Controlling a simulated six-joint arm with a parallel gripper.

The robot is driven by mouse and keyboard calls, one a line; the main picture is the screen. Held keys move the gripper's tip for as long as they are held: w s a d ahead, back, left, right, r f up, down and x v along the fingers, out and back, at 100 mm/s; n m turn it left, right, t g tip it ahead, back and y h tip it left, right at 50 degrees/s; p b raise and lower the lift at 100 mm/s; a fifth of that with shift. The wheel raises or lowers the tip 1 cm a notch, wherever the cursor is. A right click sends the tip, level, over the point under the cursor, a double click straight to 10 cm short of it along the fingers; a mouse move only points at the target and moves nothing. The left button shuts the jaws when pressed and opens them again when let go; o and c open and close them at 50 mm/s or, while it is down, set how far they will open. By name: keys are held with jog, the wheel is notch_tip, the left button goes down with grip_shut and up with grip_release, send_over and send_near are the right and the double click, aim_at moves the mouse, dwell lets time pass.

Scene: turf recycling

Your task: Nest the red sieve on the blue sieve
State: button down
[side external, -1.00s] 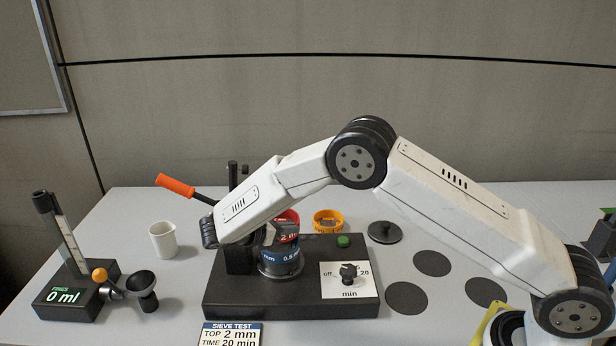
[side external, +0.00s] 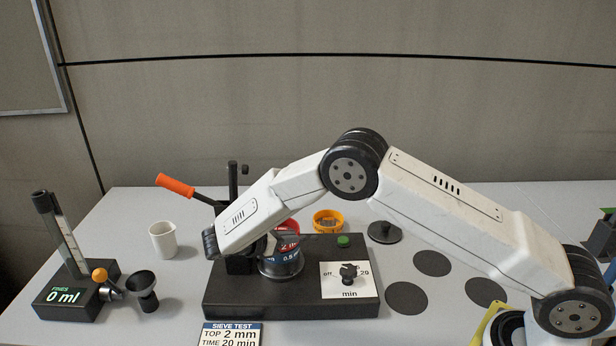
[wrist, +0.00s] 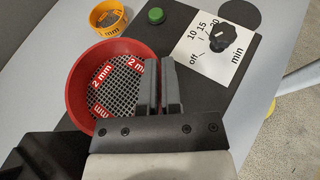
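The red sieve (side external: 289,228), marked 2 mm, sits directly above the blue sieve (side external: 285,260) on the black shaker base. In the side view its lower part meets the top of the blue sieve; I cannot tell whether it is fully seated. In the wrist view the red sieve (wrist: 78,95) shows its mesh from above and hides the blue sieve. My gripper (wrist: 162,75) has its fingers on either side of the red sieve's right wall, pinching it. In the side view my arm covers most of the gripper and part of both sieves.
A yellow sieve (side external: 328,214) stands behind the black shaker base (side external: 222,300), which carries a dial (side external: 348,272) and green button (side external: 343,241). A black post with an orange-handled lever (side external: 176,185) stands at the left. A white cup (side external: 163,240) stands farther left.

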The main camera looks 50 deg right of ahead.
jog(key=shift+f, duration=0.25)
dwell(0.4)
jog(key=c, duration=0.7)
grip_release()
jog(key=shift+c, duration=0.2)
jog(key=shift+o, duration=0.2)
jog(key=shift+o, duration=1.4)
jog(key=v, duration=0.7)
jog(key=shift+a, duration=0.35)
jog(key=shift+w+r, duration=0.1)
